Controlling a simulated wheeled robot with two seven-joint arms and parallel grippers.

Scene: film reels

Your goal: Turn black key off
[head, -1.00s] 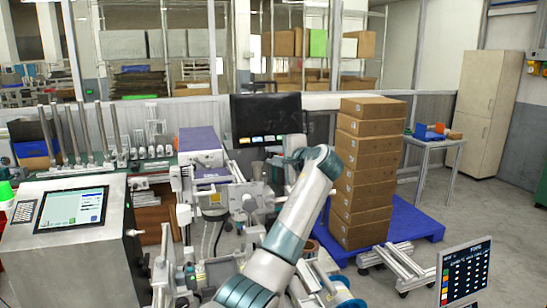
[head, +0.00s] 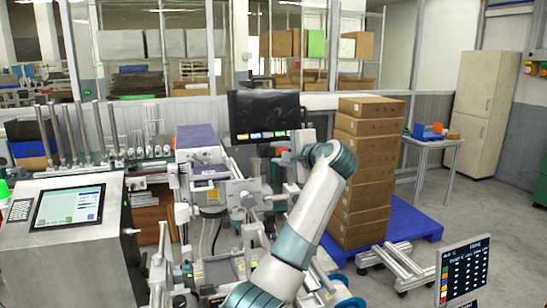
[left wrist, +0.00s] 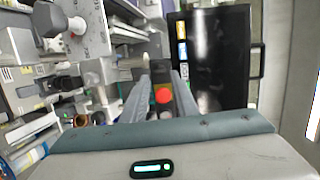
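My left gripper (head: 286,158) is in front of the machine, just below the dark monitor, in the head view; its fingers are small and partly hidden there. In the left wrist view, its two grey fingers (left wrist: 161,84) stand apart with nothing held between them. A red round button (left wrist: 163,96) on a dark box shows in the gap between the fingers. I cannot make out the black key for certain; a dark knob-like part (left wrist: 66,84) sits left of the fingers. My right gripper is not in view.
A black monitor (head: 264,116) stands behind the arm and fills the right of the wrist view (left wrist: 222,60). A control cabinet with a lit screen (head: 68,207) is at left. Stacked cartons (head: 366,172) stand on a blue pallet (head: 417,222) at right.

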